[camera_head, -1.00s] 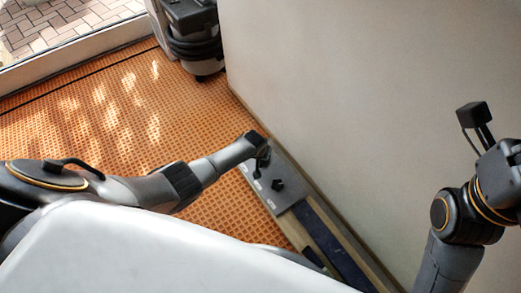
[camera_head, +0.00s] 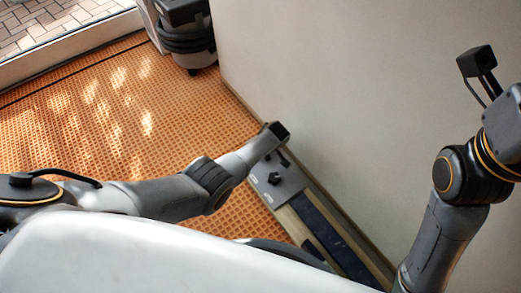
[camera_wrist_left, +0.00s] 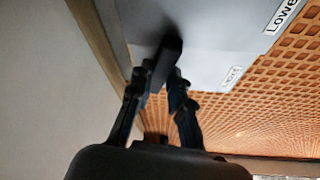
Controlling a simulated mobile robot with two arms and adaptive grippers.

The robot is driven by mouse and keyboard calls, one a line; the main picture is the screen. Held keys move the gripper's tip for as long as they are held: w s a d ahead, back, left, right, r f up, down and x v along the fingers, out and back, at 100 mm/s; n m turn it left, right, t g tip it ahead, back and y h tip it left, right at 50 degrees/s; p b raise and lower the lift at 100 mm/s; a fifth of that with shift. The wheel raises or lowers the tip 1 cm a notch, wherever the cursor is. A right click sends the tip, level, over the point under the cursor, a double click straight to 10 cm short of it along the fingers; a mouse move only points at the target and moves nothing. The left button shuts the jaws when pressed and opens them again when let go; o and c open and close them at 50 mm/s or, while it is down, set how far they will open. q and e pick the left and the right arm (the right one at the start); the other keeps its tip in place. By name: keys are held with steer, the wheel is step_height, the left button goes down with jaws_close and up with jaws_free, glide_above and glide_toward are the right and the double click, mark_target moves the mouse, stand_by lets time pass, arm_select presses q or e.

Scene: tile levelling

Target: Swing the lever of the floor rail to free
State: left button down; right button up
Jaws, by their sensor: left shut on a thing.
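The floor rail's grey plate (camera_head: 291,188) lies along the foot of the wall in the head view. It also fills the upper middle of the left wrist view (camera_wrist_left: 215,35). A dark lever (camera_wrist_left: 172,46) stands on the plate in the left wrist view. My left gripper (camera_wrist_left: 162,78) is shut on this lever, with a finger on each side. In the head view the left gripper (camera_head: 285,157) is at the plate's far end, partly hidden by its wrist. My right arm is at the right edge, but its fingers are out of view.
A black knob (camera_head: 274,178) sits on the plate. White labels are on the plate, one (camera_wrist_left: 284,15) starting "Lowe". The wall (camera_head: 340,90) rises right beside the rail. A grey and black vacuum-like machine (camera_head: 187,38) stands at the back. The orange floor (camera_head: 90,115) is clear.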

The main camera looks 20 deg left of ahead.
stand_by(0.4)
arm_select(q)
steer(key=c, duration=1.2)
jaws_free()
steer(key=shift+v, duration=6)
steer(key=shift+w, duration=0.1)
